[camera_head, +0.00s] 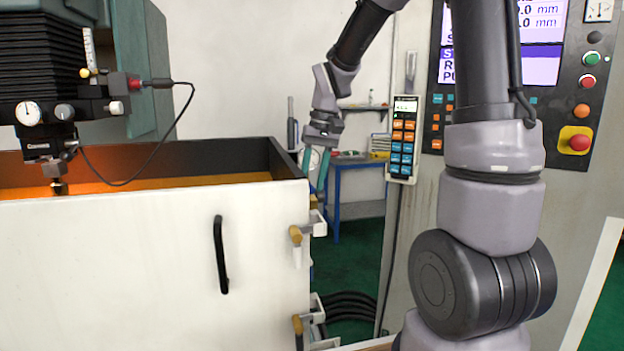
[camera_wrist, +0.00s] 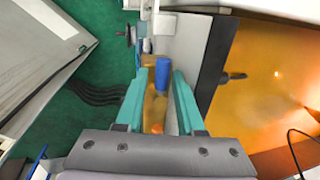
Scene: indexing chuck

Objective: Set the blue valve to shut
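In the wrist view a blue cylindrical piece (camera_wrist: 162,73), which I take to be part of the blue valve, lies between the two teal fingertips of my gripper (camera_wrist: 161,80). A brass-coloured piece (camera_wrist: 155,110) shows just below it, also between the fingers. The fingers are apart, and narrow gaps show beside the blue piece. In the head view my gripper (camera_head: 315,180) points down at the right end of the white tank. I cannot make out the blue piece there. Whether the valve is open or shut is not clear.
The white tank (camera_head: 120,270) with its black handle (camera_head: 220,255) fills the left. Brass-ended fittings (camera_head: 296,235) stick out from its right edge. A button pendant (camera_head: 403,140) and a control panel (camera_head: 570,90) stand to the right. Green floor (camera_head: 345,265) shows between.

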